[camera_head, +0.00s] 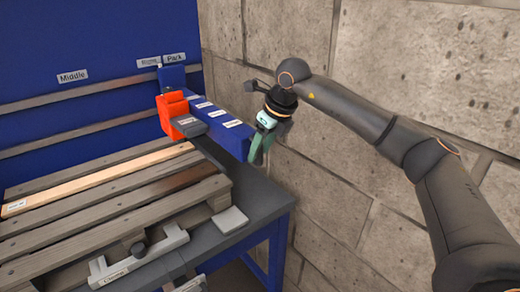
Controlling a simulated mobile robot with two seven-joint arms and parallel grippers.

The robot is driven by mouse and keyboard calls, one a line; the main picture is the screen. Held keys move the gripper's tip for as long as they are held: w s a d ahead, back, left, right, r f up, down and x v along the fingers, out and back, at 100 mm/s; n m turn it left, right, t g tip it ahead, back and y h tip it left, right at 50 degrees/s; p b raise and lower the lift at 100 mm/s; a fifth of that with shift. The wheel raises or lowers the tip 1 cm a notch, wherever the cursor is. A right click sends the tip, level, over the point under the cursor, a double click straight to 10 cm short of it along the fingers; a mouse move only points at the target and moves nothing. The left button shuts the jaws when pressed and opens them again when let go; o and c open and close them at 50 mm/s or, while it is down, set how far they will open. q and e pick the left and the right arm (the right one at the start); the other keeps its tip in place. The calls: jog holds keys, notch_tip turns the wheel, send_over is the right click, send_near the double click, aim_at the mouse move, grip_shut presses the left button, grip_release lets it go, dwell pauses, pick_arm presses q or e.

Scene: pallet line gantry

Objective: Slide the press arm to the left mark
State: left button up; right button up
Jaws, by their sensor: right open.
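The press arm (217,124) is a blue beam with small white labels on top. It reaches forward from the back panel beside the Park label (174,57). An orange press head (170,111) with a dark grey block (190,127) sits on its left side. My right gripper (259,148), with pale green fingers, is open at the right side of the beam's near end. Whether it touches the beam I cannot tell. A Middle label (73,76) is on the panel further left. No left mark shows in view. My left gripper is not in view.
A wooden pallet (98,207) lies on the grey table (262,196) below and left of the arm. A light grey clamp bar (140,262) lies at the pallet's near side, with a small grey plate (229,220) near the corner. A block wall (420,60) closes off the right.

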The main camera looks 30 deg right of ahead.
jog(key=shift+w+f, duration=0.1)
jog(key=shift+f, duration=0.1)
grip_shut()
dwell(0.3)
dwell(1.1)
